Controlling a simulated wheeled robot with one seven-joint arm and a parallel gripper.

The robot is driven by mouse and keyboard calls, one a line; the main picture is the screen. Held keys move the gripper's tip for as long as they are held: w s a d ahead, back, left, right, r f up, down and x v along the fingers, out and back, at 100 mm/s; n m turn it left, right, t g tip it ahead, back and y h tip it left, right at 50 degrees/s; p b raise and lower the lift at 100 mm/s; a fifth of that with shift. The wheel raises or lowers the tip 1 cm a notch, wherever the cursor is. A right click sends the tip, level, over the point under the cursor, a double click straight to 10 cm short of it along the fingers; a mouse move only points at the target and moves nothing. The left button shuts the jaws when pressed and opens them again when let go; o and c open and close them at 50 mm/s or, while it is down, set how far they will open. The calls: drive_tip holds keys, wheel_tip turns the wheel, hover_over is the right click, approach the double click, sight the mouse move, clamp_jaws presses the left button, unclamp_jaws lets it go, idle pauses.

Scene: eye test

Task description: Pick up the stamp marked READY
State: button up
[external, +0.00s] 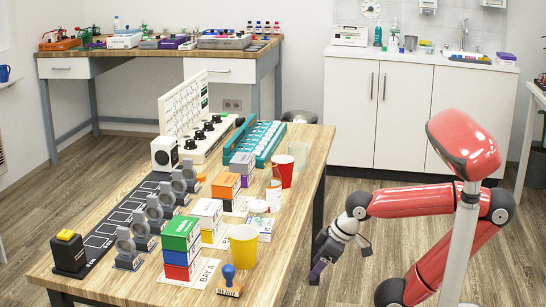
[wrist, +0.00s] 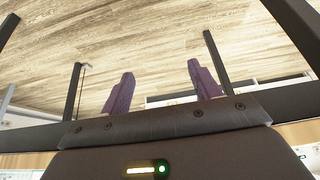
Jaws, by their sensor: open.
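A stamp (external: 229,278) with a blue knob handle stands upright near the front right edge of the long wooden table, in the external view. Dark lettering shows at its base, too small to read surely, so I cannot tell whether it says READY. I make out no other stamp. My gripper (external: 318,268) hangs off the table's right side, to the right of the stamp and well apart from it. In the wrist view my gripper (wrist: 163,86) shows two purple fingers spread wide with nothing between them. The stamp is not in the wrist view.
A yellow cup (external: 243,246) stands just behind the stamp. Stacked green, blue and red boxes (external: 182,247) stand to its left on a white card marked BAY A (external: 206,275). A red cup (external: 283,171) stands farther back. The table's right edge (external: 300,225) lies between my gripper and these things.

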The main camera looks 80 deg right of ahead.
drive_tip(key=shift+c, duration=0.9)
wheel_tip(320, 180, up, 26)
drive_tip(key=n+g+y+b, duration=0.2)
drive_tip(key=n+y+b, duration=0.3)
drive_tip(key=n, duration=0.6)
hover_over(228, 266)
drive_tip(key=s+d, duration=0.3)
drive_tip(key=shift+f, duration=2.6)
drive_tip(key=x, duration=0.5)
drive_tip(key=b+x, duration=0.1)
drive_tip(key=x, duration=0.1)
drive_tip(key=shift+w+a, duration=0.15)
drive_tip(key=shift+w, duration=0.25)
drive_tip(key=c, duration=1.1)
drive_tip(key=shift+o, duration=0.2)
drive_tip(key=shift+r, duration=0.1)
